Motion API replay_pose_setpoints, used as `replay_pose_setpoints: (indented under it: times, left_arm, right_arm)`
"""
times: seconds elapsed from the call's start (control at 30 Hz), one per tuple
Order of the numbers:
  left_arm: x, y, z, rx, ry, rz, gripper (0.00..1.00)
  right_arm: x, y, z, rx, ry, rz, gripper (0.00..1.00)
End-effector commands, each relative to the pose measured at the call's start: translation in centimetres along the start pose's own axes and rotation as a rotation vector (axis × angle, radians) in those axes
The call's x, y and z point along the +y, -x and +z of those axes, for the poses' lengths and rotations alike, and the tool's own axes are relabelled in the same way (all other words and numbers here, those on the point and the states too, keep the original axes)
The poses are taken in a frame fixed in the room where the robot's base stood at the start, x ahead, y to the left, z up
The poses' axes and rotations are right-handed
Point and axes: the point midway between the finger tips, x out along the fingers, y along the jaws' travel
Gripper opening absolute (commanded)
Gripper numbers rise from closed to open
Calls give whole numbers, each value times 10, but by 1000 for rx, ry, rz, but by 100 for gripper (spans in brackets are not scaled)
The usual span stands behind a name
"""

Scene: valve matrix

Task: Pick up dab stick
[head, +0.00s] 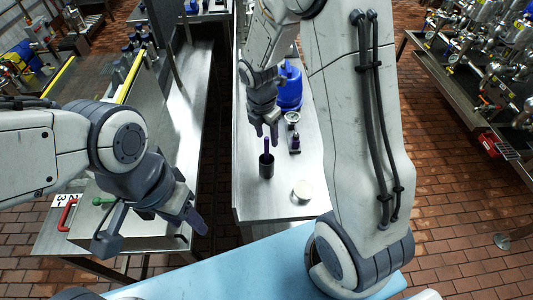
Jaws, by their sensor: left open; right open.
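A dab stick (267,145), thin and purple, stands upright in a small black cup (266,167) on the steel table. Its lower part is hidden in the cup. My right gripper (266,137) points down over the cup with its fingers open. The top of the stick shows between or just behind the fingertips; I cannot tell which, nor whether they touch it. My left gripper (153,232) is open and empty at the lower left, away from the cup.
The steel table (248,205) also holds a white round lid or dish (302,190), a small dark purple-topped bottle (295,143) and a blue container (289,85) close to my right gripper. A bench with a red handle (67,214) and green knob stands left.

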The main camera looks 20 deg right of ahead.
Motion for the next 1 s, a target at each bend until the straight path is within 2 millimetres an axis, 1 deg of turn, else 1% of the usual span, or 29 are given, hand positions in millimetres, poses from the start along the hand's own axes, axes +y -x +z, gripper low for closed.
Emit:
replay_pose_setpoints:
  times: [0.03, 0.1, 0.27, 0.47, 0.5, 0.6, 0.7, 0.87, 0.9, 0.97, 1.0]
  left_arm:
    - [0, 1, 0, 0, 0, 0, 50]
    - [0, 1, 0, 0, 0, 0, 50]
    - [0, 4, 0, 0, 0, 0, 50]
    - [1, 12, -1, 0, 0, 0, 50]
    - [1, 11, -1, 0, 0, 0, 50]
    - [1, 11, -1, 0, 1, 0, 50]
    - [1, 11, -1, 0, 0, 0, 50]
    - [1, 10, 0, 0, 0, 0, 50]
    - [1, 10, 0, 0, 0, 0, 50]
    - [1, 10, 0, 0, 0, 0, 50]
    - [1, 10, 0, 0, 0, 0, 50]
  right_arm:
    - [-1, -8, 0, 2, -1, -3, 54]
    - [0, -15, 0, 1, 0, -1, 54]
    - [0, -24, 0, 1, -2, -1, 54]
    - [2, -51, -1, 3, -1, -4, 54]
    - [2, -58, -1, 3, -2, -3, 54]
    - [3, -68, -1, 2, -2, 0, 54]
    - [3, -71, -1, 2, -1, 1, 54]
    - [3, -71, -1, 2, -2, 2, 54]
    - [3, -71, -1, 2, -2, 2, 50]
    - [3, -71, -1, 2, -2, 2, 28]
    - [3, -71, -1, 2, -2, 2, 12]
